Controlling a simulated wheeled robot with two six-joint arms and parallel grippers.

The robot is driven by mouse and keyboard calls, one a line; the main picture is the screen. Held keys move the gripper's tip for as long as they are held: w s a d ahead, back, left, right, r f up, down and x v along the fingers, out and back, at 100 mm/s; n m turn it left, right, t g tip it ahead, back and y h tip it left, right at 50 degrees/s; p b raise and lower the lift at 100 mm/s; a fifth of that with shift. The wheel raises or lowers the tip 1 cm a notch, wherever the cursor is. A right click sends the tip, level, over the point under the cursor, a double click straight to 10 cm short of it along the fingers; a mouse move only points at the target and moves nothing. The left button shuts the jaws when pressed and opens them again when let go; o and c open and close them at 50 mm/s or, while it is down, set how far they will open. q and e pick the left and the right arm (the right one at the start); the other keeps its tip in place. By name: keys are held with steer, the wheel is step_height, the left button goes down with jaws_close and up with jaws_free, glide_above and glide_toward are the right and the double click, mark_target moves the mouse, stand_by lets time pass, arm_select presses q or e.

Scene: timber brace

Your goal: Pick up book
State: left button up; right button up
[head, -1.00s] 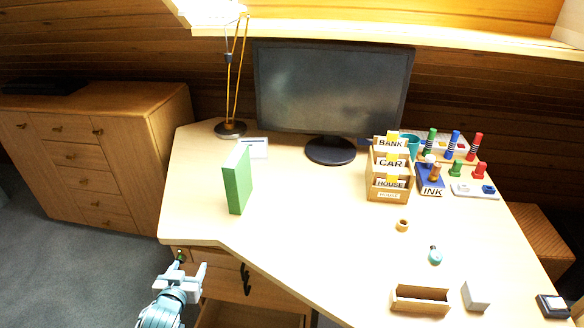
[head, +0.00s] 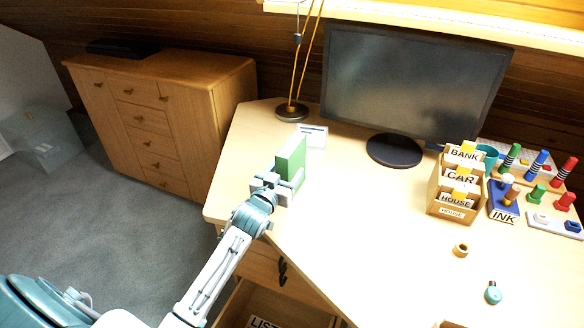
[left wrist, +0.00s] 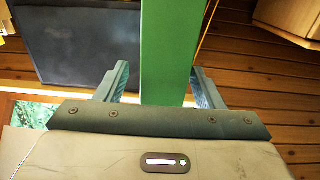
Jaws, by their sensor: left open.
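The green book (head: 291,158) stands upright on the left part of the desk in the head view. My left gripper (head: 283,188) is right at the book, with its fingers at the book's near end. In the left wrist view the green book (left wrist: 168,50) stands between the two spread fingers of the left gripper (left wrist: 160,88). The book's lower part is partly hidden by the gripper in the head view. My right gripper is not in view.
A monitor (head: 410,85), a lamp (head: 292,110) and a small white card box (head: 313,136) stand behind the book. A wooden card holder (head: 447,205) and colored stamps are at the right. The desk middle is clear. An open drawer (head: 275,308) lies below.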

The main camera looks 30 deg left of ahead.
mark_target(289, 158)
arm_select(q)
steer(key=w, duration=0.3)
steer(key=shift+w+a, duration=0.1)
steer(key=shift+a, duration=0.1)
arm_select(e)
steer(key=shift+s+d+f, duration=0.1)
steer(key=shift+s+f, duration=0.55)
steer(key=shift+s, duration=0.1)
arm_select(q)
steer(key=shift+c, duration=0.2)
jaws_close()
steer(key=shift+r, duration=0.2)
